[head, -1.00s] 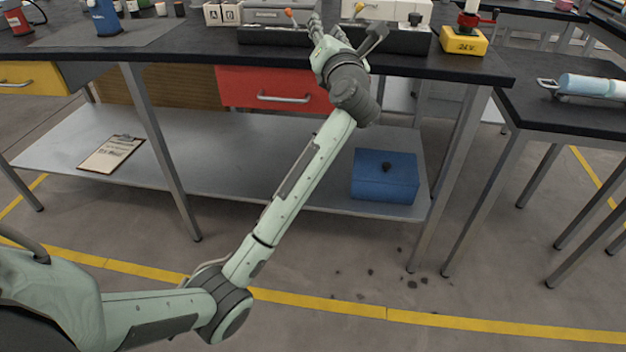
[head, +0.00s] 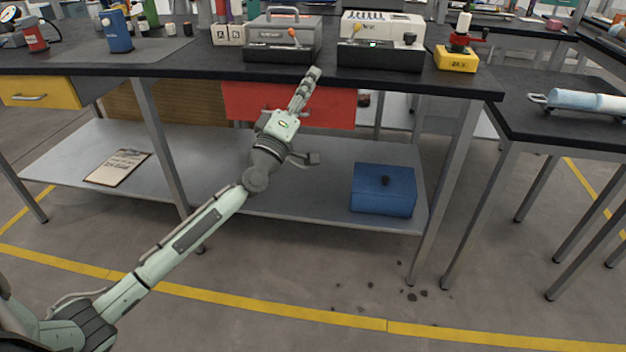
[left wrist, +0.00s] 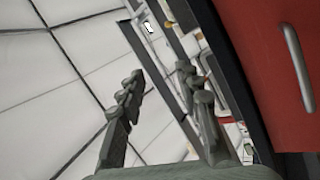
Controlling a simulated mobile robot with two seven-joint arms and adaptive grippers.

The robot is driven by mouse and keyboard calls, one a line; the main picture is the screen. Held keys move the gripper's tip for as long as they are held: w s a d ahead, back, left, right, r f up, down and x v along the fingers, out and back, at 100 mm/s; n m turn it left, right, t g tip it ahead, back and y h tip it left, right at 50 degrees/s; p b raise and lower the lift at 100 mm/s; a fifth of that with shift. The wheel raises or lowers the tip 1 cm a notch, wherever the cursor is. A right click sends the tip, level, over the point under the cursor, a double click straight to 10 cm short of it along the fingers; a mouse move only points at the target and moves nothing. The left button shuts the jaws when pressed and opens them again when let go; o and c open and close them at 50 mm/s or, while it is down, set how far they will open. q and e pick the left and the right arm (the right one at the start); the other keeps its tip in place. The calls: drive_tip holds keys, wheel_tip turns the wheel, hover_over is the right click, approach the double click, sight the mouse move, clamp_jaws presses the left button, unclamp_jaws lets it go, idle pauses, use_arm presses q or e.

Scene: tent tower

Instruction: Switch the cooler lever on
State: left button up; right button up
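Two lever boxes stand on the dark bench in the head view. The grey box (head: 283,38) has an orange-tipped lever (head: 292,34). The white box (head: 381,42) has a yellow-orange lever (head: 357,33) and a lit green light (head: 372,44) on its dark front. The labels are too small to read, so I cannot tell which is the cooler. My left gripper (head: 311,80) is at the bench's front edge, below the gap between the boxes, touching neither lever. In the left wrist view its fingers (left wrist: 163,88) are apart with nothing between them. My right gripper is not in view.
A red drawer (head: 265,105) lies behind my left gripper; its handle also shows in the left wrist view. A yellow block (head: 455,60) with a red-topped part stands right of the boxes. A blue box (head: 383,190) sits on the lower shelf.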

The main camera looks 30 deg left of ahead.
use_arm(q)
drive_tip(key=s+d+f+m+g+h, duration=0.1)
drive_tip(key=f+m, duration=0.4)
drive_tip(key=f, duration=0.5)
drive_tip(key=s+d+f+m+g+h, duration=0.2)
drive_tip(key=f+g, duration=0.4)
drive_tip(key=f, duration=0.4)
drive_tip(key=shift+s+f+m+h, duration=0.35)
drive_tip(key=shift+s+m, duration=0.3)
drive_tip(key=shift+m, duration=0.75)
drive_tip(key=shift+d, duration=0.1)
